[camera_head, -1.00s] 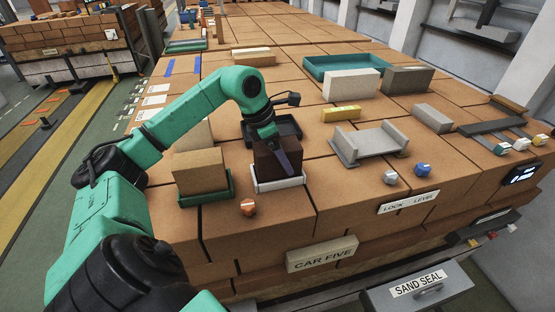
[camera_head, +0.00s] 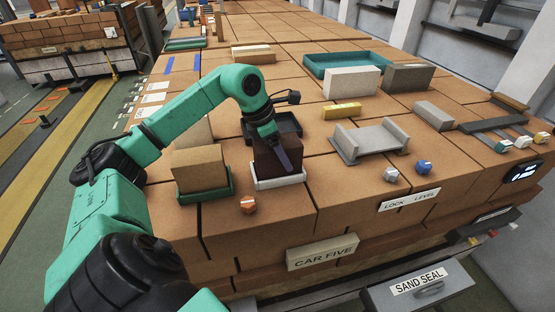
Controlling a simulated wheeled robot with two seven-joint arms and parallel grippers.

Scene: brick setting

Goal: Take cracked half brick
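A dark brown block (camera_head: 291,149) sits in a white tray (camera_head: 278,183) near the front of the brick-topped surface. A tan block (camera_head: 198,167) stands in a green tray (camera_head: 205,195) to its left. No crack can be made out on either block, so I cannot tell which is the cracked half brick. My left gripper (camera_head: 281,158) points down at the dark block, with one dark finger in front of its near face. The other finger is hidden, so its grip cannot be judged. My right gripper is out of view.
A black tray (camera_head: 289,123) lies behind the dark block. An orange knob (camera_head: 248,205) is in front. A teal tray (camera_head: 318,66) and grey blocks (camera_head: 351,83) are farther back.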

